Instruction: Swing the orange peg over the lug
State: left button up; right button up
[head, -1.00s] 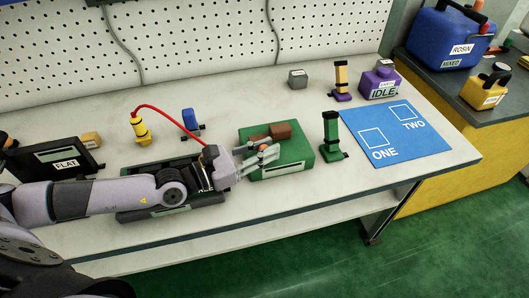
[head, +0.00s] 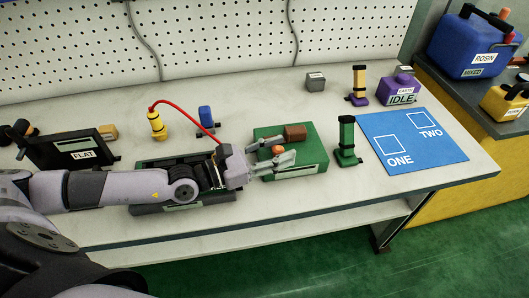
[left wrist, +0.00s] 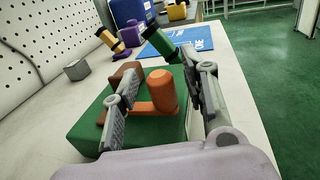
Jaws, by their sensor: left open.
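The orange peg (head: 278,150) stands upright on the green block (head: 312,166). In the left wrist view the peg (left wrist: 162,90) rises from a flat orange arm (left wrist: 150,108) lying along the green top (left wrist: 85,125). My left gripper (head: 284,147) is open, with one finger on each side of the peg; its fingers also show in the left wrist view (left wrist: 160,82). I cannot tell whether either finger touches the peg. A brown block (head: 296,132) sits on the green block behind the peg; I cannot tell whether it is the lug. My right gripper is not in view.
A green post (head: 346,138) stands close to the right of the green block. Beyond it lies a blue mat (head: 440,152) with two marked squares. A yellow peg with a red cable (head: 157,125) and a blue piece (head: 206,117) stand behind my forearm.

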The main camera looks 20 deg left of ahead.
pick_arm(q)
jog(key=v, duration=1.1)
jog(key=shift+s+a, duration=0.25)
jog(key=shift+a, duration=0.05)
